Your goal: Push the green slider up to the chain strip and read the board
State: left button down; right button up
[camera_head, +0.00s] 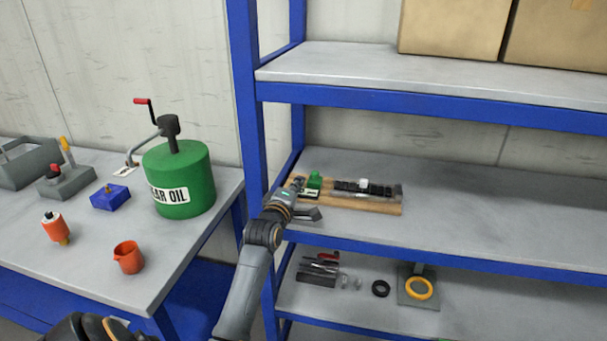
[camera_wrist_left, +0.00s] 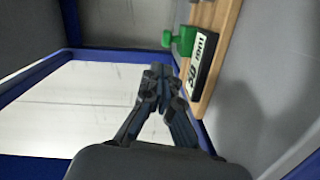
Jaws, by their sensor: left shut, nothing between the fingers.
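The green slider (camera_head: 314,181) stands near the left end of a wooden board (camera_head: 385,208) on the middle shelf. The dark chain strip (camera_head: 375,189) lies on the board to the right of the slider, with a small white piece on it. A gap shows between slider and strip. My left gripper (camera_head: 298,184) is shut and empty at the board's left end, just left of the slider. In the left wrist view its closed fingers (camera_wrist_left: 160,78) are below the green slider (camera_wrist_left: 184,40), beside a black-and-white label plate (camera_wrist_left: 203,62) whose writing I cannot read surely. My right gripper is out of view.
The blue shelf post (camera_head: 250,100) is close to my left arm. The upper shelf (camera_head: 400,75) holds cardboard boxes. The lower shelf holds a yellow ring (camera_head: 419,289) and small parts. The left table has a green oil can (camera_head: 180,175). The middle shelf is clear right of the board.

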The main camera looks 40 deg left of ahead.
aim_at(322, 194)
pick_arm(q)
jog(key=x, duration=0.4)
jog(key=shift+f, duration=0.15)
jog(key=shift+w+a+p, duration=0.15)
jog(key=shift+w+p, duration=0.15)
jog(key=shift+w, duration=0.2)
jog(key=shift+w+d, duration=0.1)
jog(key=shift+d, duration=0.15)
jog(key=d, duration=0.1)
jog(key=w+d+p, duration=0.1)
jog(key=d, duration=0.1)
jog(key=w+d, duration=0.1)
jog(key=shift+d+p, duration=0.15)
jog(key=shift+p, duration=0.2)
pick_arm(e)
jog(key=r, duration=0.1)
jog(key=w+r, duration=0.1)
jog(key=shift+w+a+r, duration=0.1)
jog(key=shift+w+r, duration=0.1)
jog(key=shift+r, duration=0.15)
pick_arm(q)
jog(key=shift+d, duration=0.1)
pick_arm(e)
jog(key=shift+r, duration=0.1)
